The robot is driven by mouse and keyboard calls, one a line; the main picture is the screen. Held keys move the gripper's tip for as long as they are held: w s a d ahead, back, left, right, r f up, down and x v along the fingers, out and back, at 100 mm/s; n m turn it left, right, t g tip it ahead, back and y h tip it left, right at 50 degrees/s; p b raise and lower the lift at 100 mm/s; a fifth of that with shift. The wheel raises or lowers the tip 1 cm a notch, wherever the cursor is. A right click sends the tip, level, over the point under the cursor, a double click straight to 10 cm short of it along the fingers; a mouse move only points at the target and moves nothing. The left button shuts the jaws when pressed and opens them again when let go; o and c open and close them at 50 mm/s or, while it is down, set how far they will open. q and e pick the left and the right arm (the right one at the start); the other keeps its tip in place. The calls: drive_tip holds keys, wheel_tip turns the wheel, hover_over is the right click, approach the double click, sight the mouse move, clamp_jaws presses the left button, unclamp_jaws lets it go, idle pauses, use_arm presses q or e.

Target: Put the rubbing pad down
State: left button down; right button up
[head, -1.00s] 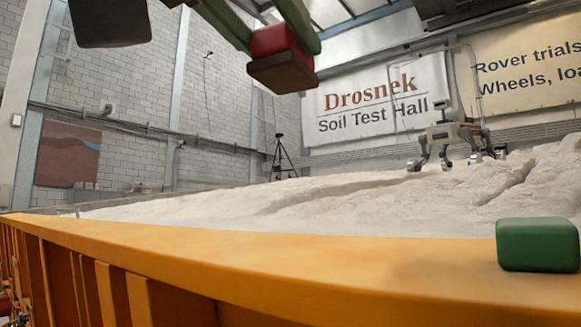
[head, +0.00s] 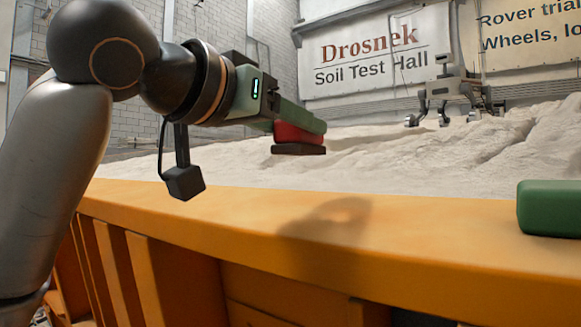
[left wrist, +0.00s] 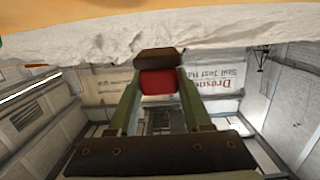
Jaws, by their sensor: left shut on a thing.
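The rubbing pad (head: 298,133) is a red block with a dark brown bottom layer. My left gripper (head: 304,124), with green fingers, reaches in from the left and is shut on the red part. The pad hangs in the air, brown side down and roughly level, in front of the sand in the head view. In the left wrist view, the pad (left wrist: 159,83) sits between the fingertips, its brown layer toward the top of the picture. The far finger is partly hidden in the head view. My right gripper is out of view.
An orange rim (head: 420,225) runs across the front of the sandbed (head: 390,165), with a shadow on its middle. A green block (head: 550,209) rests on the rim at the right edge. A legged rover (head: 445,95) stands on the sand at the back. The rim's middle is clear.

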use_arm(q)
drive_tip(key=shift+w+a+f, duration=0.15)
drive_tip(key=shift+w+f, duration=0.75)
drive_tip(key=shift+f, duration=0.15)
drive_tip(key=f, duration=0.3)
drive_tip(key=shift+w+f, duration=0.25)
drive_tip(key=shift+f, duration=0.05)
drive_tip(key=shift+f, duration=0.4)
drive_tip(key=shift+c, duration=1.7)
unclamp_jaws()
drive_tip(key=shift+r, duration=0.1)
